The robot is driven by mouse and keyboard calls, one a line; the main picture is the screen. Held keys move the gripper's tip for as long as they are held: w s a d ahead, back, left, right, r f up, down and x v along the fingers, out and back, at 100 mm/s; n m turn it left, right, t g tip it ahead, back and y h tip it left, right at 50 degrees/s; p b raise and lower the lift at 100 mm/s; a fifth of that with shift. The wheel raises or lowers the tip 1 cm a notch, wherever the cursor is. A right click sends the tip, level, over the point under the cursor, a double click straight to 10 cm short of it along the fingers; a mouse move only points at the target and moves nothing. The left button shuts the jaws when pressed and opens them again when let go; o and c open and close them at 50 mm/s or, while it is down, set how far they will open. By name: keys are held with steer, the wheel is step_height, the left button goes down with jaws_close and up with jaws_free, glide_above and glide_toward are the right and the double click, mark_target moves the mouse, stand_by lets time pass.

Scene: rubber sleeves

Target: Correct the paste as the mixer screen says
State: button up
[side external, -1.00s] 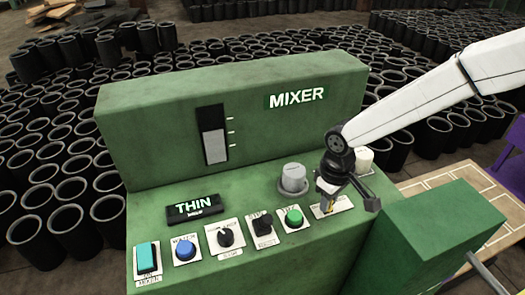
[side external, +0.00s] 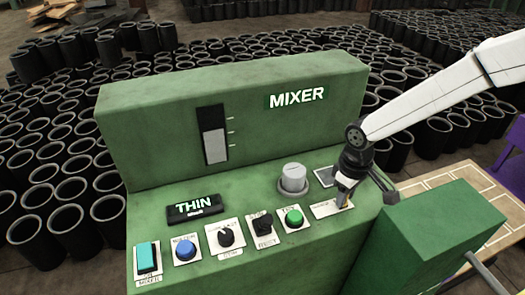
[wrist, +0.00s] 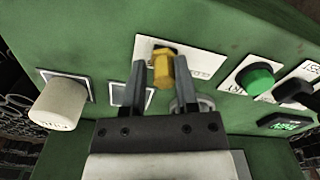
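The green mixer panel (side external: 262,165) carries a small screen (side external: 194,206) reading THIN, with smaller unreadable text below. A gauge (side external: 215,135) on its upright face has a pale lower part and side ticks. A yellow lever (wrist: 162,67) stands on a white label plate (wrist: 205,64); the plate also shows in the side view (side external: 324,209). My gripper (wrist: 160,70) is open, one finger on each side of the lever. A gap shows at the left finger; the right finger is close, and contact is unclear. In the side view my gripper (side external: 345,197) is low over the plate.
A teal switch (side external: 147,257), blue button (side external: 185,249), black dial (side external: 226,237), black selector (side external: 263,225) and green button (side external: 294,217) line the front. A grey knob (side external: 293,178) stands behind. A pale knob (wrist: 58,104) is beside a square plate (wrist: 131,94). A green box (side external: 445,225) is at right.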

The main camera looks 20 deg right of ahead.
steer(key=o, duration=0.3)
steer(key=shift+d, duration=0.1)
steer(key=shift+r, duration=0.1)
steer(key=shift+r, duration=3.8)
steer(key=s+d+m, duration=0.1)
steer(key=s+d, duration=0.2)
steer(key=d, duration=0.1)
steer(key=s+d+f+m+t, duration=0.1)
steer(key=s+d+m, duration=0.1)
steer(key=s+d, duration=0.2)
steer(key=s+d+m+t, duration=0.1)
steer(key=s+d, duration=0.3)
steer(key=d, duration=0.1)
steer(key=shift+d+f, duration=0.15)
steer(key=shift+f, duration=0.2)
steer(key=shift+s+d+f+m+t, duration=0.15)
steer(key=shift+s+d+m+t, duration=0.15)
steer(key=shift+s, duration=0.2)
